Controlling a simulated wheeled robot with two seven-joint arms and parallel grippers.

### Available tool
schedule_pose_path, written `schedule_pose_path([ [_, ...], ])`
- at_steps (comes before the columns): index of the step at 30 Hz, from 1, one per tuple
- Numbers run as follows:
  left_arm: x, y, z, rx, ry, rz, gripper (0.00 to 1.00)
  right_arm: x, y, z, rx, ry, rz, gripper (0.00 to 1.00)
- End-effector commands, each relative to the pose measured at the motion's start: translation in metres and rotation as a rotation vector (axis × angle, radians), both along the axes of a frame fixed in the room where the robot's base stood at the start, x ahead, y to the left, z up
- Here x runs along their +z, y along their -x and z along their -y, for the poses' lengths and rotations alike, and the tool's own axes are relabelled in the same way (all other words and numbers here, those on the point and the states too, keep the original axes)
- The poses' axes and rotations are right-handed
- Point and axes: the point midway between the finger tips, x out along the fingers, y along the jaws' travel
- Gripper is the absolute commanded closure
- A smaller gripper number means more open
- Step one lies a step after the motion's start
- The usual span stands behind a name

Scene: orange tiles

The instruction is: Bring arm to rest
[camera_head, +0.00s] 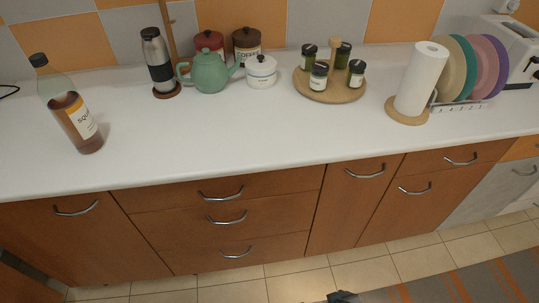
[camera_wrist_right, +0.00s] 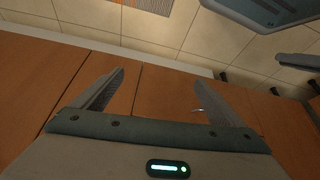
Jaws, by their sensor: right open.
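My right gripper (camera_wrist_right: 160,78) shows in the right wrist view with its two fingers spread wide and nothing between them. Behind the fingers are brown wooden cabinet fronts (camera_wrist_right: 160,100), and a small metal handle (camera_wrist_right: 198,110) shows beside the right finger. A small dark shape at the bottom edge of the head view is too cut off to identify. My left gripper is not in view.
The white counter (camera_head: 230,130) carries a sauce bottle (camera_head: 75,115), a green teapot (camera_head: 209,72), a round spice tray (camera_head: 312,90), a paper towel roll (camera_head: 420,80) and a plate rack (camera_head: 460,104). Drawers (camera_head: 240,215) below look closed. Tiled floor (camera_head: 300,283) and a striped rug (camera_head: 470,285) lie in front.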

Motion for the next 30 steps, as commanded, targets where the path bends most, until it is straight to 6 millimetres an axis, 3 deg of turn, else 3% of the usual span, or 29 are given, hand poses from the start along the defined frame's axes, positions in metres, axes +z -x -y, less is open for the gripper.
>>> schedule_pose_path([
  [1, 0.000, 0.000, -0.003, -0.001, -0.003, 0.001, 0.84, -0.021, 0.000, -0.003, 0.003, -0.005, 0.007, 0.08],
  [6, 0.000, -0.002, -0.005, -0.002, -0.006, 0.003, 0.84, -0.078, 0.002, -0.013, 0.014, -0.024, 0.055, 0.08],
  [15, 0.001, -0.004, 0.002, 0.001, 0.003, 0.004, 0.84, -0.157, 0.027, -0.023, 0.034, -0.055, 0.137, 0.08],
  [21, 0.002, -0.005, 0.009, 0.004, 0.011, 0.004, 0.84, -0.179, 0.041, -0.026, 0.041, -0.068, 0.171, 0.08],
  [30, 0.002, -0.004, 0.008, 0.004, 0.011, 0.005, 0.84, -0.182, 0.044, -0.026, 0.043, -0.071, 0.181, 0.08],
])
